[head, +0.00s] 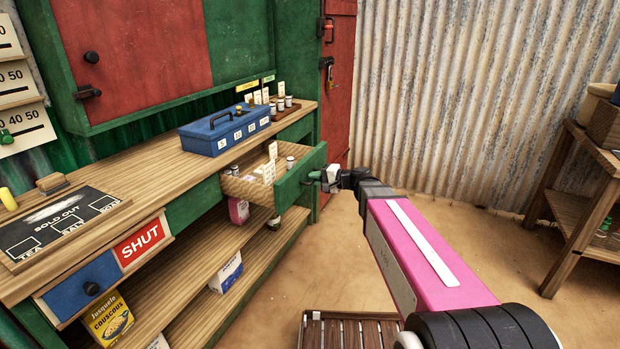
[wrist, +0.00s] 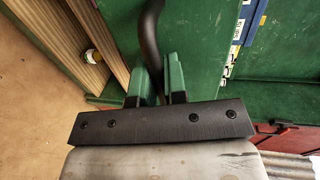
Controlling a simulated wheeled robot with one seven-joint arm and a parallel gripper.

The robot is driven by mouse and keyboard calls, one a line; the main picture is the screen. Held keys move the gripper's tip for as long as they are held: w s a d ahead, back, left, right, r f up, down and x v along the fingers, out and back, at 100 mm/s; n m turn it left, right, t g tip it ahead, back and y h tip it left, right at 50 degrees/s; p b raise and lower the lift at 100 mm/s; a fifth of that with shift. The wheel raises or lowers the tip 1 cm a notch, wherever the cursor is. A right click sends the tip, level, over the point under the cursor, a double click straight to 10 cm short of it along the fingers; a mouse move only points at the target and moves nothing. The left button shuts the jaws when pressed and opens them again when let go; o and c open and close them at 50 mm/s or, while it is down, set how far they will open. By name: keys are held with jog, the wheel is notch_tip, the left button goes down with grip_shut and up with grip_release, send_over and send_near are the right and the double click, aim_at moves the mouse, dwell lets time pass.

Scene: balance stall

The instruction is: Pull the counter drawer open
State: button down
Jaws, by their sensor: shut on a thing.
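The counter drawer (head: 301,177) has a green front and stands pulled out from under the wooden counter top. Its wooden inside shows, with pale cards and small jars in it. My gripper (head: 322,177) is at the outer face of the drawer front. In the wrist view my gripper (wrist: 160,80) has its green fingers shut on the dark curved drawer handle (wrist: 151,35). The lower end of the handle is partly hidden between the fingers.
A blue cash box (head: 225,131) stands on the counter top (head: 140,190) above the drawer. A slatted wooden thing (head: 345,330) lies on the floor. A wooden table (head: 585,180) stands right; sandy floor between is clear.

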jog(key=shift+d, duration=0.2)
jog(key=c, duration=1.2)
grip_release()
jog(key=v, duration=1)
jog(key=shift+s+d, duration=0.15)
jog(key=shift+d, duration=0.2)
